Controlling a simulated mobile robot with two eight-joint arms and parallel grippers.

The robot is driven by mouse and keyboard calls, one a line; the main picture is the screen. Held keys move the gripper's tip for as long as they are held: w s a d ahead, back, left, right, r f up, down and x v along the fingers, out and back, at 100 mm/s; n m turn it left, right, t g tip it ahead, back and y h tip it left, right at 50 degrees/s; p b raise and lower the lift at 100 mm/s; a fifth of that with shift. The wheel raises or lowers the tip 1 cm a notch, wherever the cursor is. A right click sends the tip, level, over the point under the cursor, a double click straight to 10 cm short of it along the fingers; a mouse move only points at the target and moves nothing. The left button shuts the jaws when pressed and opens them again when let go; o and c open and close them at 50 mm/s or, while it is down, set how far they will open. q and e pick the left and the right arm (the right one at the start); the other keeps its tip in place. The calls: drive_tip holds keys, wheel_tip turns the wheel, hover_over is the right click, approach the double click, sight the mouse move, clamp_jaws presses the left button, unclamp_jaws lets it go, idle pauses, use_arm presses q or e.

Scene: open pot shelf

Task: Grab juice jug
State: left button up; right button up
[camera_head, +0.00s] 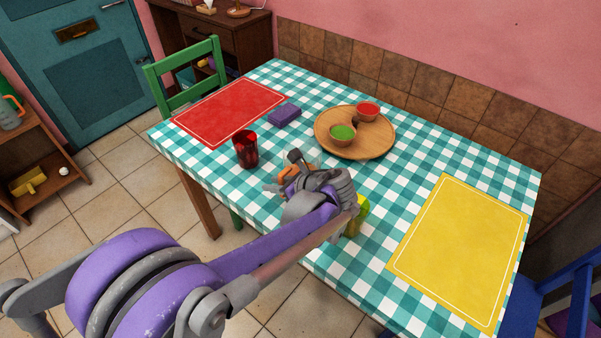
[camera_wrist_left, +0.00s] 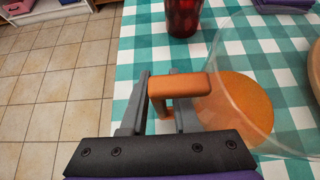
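The juice jug (camera_wrist_left: 240,100) is a clear vessel with orange juice and an orange handle (camera_wrist_left: 178,87). It stands on the checkered table in the left wrist view. In the head view it is mostly hidden by my left arm, with a bit of orange (camera_head: 285,173) showing. My left gripper (camera_wrist_left: 160,112) has its two grey fingers on either side of the handle's upright part. They are close to it, but I cannot tell whether they press on it. In the head view my left gripper (camera_head: 296,182) is over the table's near side. My right gripper is not in view.
A wooden tray (camera_head: 372,148) holds a green bowl and a red bowl. A yellow-green item (camera_head: 361,213) is partly behind my arm. The yellow mat (camera_head: 460,250) is bare.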

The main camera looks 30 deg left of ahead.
use_arm(q)
clamp_jaws()
idle(1.4)
